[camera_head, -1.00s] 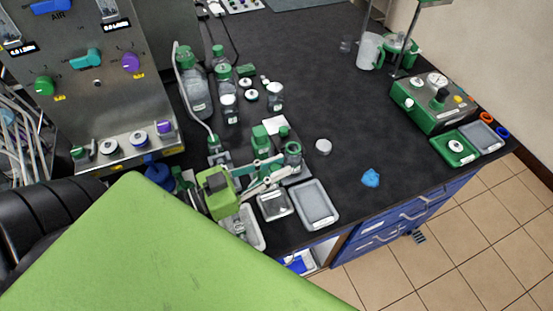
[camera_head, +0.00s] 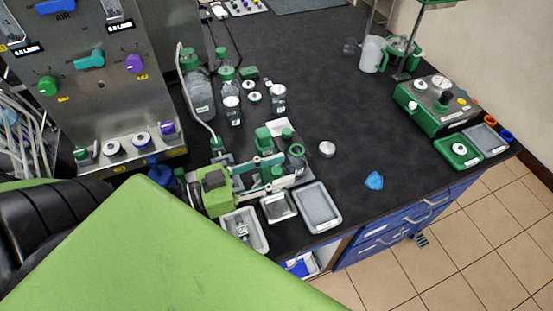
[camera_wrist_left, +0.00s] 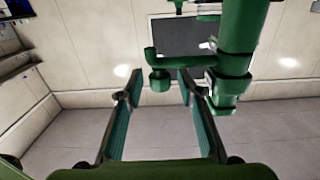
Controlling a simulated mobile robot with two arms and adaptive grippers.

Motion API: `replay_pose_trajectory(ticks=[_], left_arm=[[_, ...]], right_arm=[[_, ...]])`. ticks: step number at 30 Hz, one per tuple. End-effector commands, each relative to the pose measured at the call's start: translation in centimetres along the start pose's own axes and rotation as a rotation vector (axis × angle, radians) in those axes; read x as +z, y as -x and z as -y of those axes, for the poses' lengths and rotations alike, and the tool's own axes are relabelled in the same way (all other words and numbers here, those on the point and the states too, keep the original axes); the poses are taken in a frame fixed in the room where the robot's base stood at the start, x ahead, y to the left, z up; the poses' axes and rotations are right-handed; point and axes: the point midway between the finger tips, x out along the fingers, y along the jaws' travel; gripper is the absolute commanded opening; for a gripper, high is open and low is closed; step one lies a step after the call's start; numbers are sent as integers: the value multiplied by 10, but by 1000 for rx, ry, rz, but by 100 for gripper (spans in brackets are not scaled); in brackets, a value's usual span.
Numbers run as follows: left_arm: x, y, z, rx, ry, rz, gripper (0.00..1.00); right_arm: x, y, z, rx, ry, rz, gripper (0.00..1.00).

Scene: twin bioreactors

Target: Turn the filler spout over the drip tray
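My left gripper (camera_head: 280,166) is open at the green bench filler (camera_head: 264,139). Its two fingers point right, low over the filler. In the left wrist view the fingertips (camera_wrist_left: 161,82) stand apart, one on each side of the filler spout (camera_wrist_left: 159,80), a short green arm with a down-turned end. I cannot tell whether either finger touches it. The spout joins a thick green upright (camera_wrist_left: 235,65) to its right. In the head view the gripper partly covers the spout. A small grey tray (camera_head: 266,216) lies just in front of the filler and looks like the drip tray. My right gripper is not in view.
A larger grey tray (camera_head: 335,222) and a pale tray (camera_head: 262,247) flank the small one. Bottles (camera_head: 201,98) with a hose stand behind the gripper.

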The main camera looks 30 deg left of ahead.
Motion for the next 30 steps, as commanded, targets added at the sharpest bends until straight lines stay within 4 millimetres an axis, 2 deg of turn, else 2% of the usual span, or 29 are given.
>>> replay_pose_trajectory(ticks=[11, 24, 30], left_arm=[[2, 7, 0, -1, 1, 4, 34], [2, 55, 0, 0, 2, 5, 34], [2, 70, 0, -1, 1, 4, 34]], right_arm=[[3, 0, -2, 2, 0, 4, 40], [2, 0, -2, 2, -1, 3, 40], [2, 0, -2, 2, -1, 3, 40]])
